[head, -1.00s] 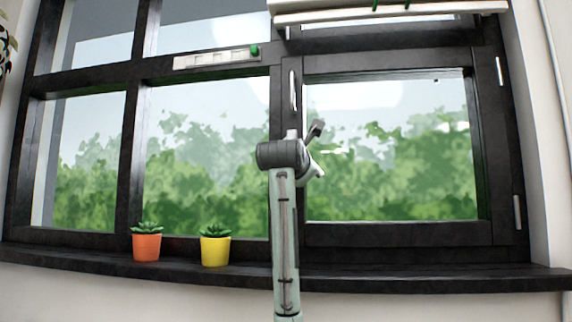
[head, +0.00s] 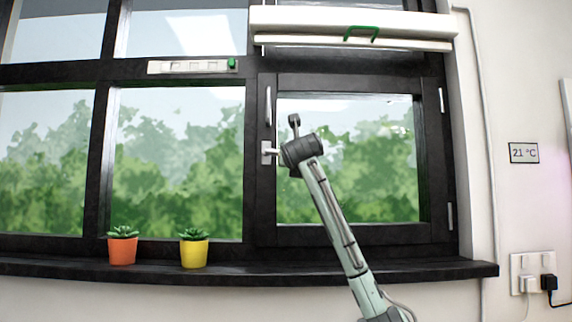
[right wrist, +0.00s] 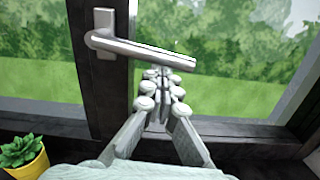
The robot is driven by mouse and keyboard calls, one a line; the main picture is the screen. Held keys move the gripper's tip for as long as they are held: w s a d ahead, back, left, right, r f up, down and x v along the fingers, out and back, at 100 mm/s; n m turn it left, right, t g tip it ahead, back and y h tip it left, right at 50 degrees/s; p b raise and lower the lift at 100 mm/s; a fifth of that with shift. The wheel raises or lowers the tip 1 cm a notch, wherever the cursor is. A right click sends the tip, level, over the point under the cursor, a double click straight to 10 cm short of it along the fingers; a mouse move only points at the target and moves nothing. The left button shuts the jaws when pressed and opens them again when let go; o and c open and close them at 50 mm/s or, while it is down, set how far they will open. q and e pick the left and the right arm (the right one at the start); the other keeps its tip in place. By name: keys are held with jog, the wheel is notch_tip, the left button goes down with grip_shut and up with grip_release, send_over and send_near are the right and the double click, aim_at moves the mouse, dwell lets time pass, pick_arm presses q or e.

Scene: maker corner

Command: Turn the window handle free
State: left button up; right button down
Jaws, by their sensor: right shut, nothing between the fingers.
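The silver window handle (right wrist: 145,50) shows in the right wrist view, its lever lying nearly level and pointing right from a plate on the dark frame. In the head view the handle (head: 268,152) shows at the left edge of the right sash, its right part hidden behind my wrist. My right gripper (right wrist: 160,78) is shut and empty, its fingertips just below the lever in the wrist picture. I cannot tell whether they touch it. In the head view my wrist hides the fingers. My left gripper is not in view.
A second upright silver bar (head: 268,105) sits on the frame above the handle. An orange pot (head: 122,251) and a yellow pot (head: 194,253) stand on the dark sill (head: 400,271). A white blind case (head: 340,24) with a green pull hangs above the sash.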

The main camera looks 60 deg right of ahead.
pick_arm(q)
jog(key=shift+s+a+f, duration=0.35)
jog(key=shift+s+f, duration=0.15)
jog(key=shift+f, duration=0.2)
pick_arm(e)
jog(key=shift+s+d+r+n, duration=0.2)
jog(key=shift+r+n, duration=0.4)
jog(key=shift+n, duration=0.3)
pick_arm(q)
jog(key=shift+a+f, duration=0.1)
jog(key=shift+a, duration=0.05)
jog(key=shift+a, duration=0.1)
pick_arm(e)
jog(key=shift+w, duration=0.1)
